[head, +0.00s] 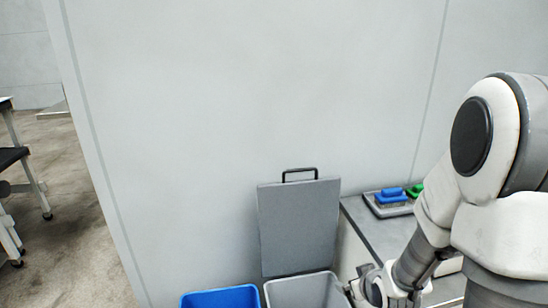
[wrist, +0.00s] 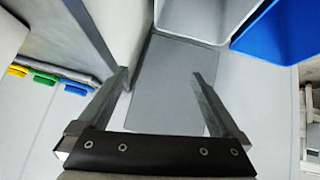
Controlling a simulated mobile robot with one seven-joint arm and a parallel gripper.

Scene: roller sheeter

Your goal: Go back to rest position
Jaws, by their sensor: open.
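My gripper (wrist: 162,76) is open in the wrist view, its two fingers apart with nothing between the tips. A flat grey panel (wrist: 165,85) shows behind the gap; I cannot tell how far beyond the fingertips it is. In the head view my arm comes in from the right and reaches down to the lower edge, beside the grey bin (head: 300,293). My fingers cannot be made out there. A grey lid (head: 300,225) with a black handle stands upright behind that bin, against the pale wall.
A blue bin (head: 222,298) stands left of the grey one; it also shows in the wrist view (wrist: 280,28). A grey-topped counter (head: 385,236) on the right bears blue (head: 391,194) and green (head: 416,190) handled items. Open floor (head: 70,220) lies at far left.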

